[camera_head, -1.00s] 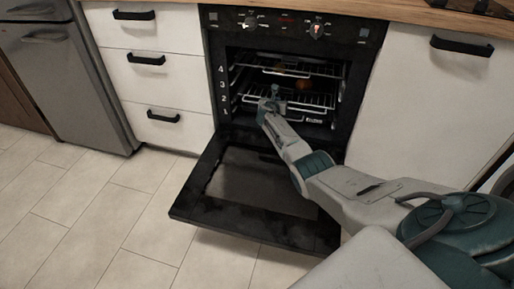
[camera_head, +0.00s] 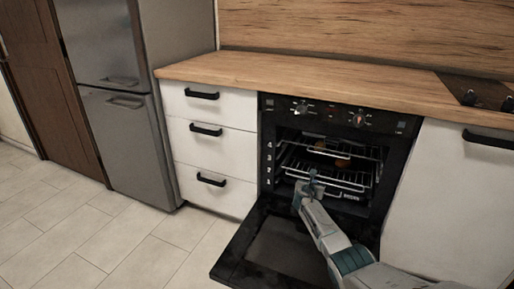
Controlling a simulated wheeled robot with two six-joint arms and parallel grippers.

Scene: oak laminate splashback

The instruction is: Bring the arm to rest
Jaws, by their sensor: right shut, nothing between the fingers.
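My right arm reaches in from the lower right toward the open oven (camera_head: 330,125). My right gripper (camera_head: 312,182) is at the oven's mouth, in front of the wire racks (camera_head: 345,178) and above the lowered oven door (camera_head: 275,250). It is small in the view, shut and empty. My left gripper is not in view.
The oven door hangs open, out over the tiled floor. White drawers (camera_head: 212,140) and a steel fridge (camera_head: 120,100) stand left of the oven. An orange-brown item (camera_head: 342,161) lies on the upper rack. The wooden worktop (camera_head: 300,82) is bare left of the hob (camera_head: 480,95). Floor at left is clear.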

